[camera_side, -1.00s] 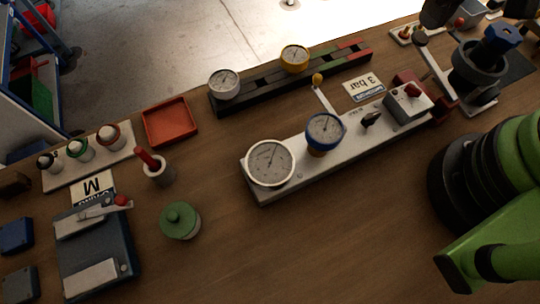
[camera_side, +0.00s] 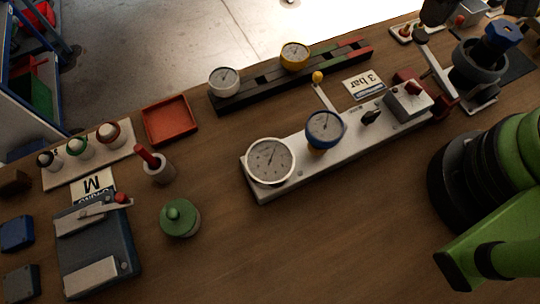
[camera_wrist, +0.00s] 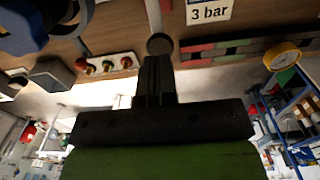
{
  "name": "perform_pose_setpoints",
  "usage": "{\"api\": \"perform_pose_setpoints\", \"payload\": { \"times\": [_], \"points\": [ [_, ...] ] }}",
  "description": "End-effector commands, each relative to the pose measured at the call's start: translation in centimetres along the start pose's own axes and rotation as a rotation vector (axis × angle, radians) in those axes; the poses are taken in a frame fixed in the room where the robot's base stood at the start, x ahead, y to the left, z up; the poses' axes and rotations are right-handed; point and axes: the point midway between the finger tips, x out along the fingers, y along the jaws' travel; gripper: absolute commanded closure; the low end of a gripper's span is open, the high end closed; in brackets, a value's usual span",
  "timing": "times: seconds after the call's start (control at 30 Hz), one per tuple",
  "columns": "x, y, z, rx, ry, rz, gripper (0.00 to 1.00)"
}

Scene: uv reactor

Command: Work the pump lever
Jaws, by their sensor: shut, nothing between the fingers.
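The pump lever (camera_side: 437,64) is a grey bar with a dark round knob at its upper end, at the right of the side view. It leans up and to the left beside a dark pump body with a blue top (camera_side: 502,38). My gripper (camera_wrist: 157,62) is shut and empty in the wrist view. Its dark fingertips point at a dark round knob (camera_wrist: 159,42), right at their ends; I cannot tell whether they touch it. In the side view only a dark part of my gripper shows at the top edge, just above the lever knob.
The front middle of the table is clear.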

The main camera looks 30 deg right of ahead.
Motion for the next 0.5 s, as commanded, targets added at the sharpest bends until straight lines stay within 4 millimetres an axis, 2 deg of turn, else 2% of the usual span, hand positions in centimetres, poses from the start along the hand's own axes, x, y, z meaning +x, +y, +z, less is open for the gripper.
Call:
{"api": "perform_pose_setpoints", "payload": {
  "times": [0.27, 0.5],
  "points": [
    [0.05, 0.00, 0.01, 0.000, -0.001, 0.000, 1.00],
    [0.90, -0.01, 0.00, 0.001, -0.002, 0.000, 1.00]
  ]
}}
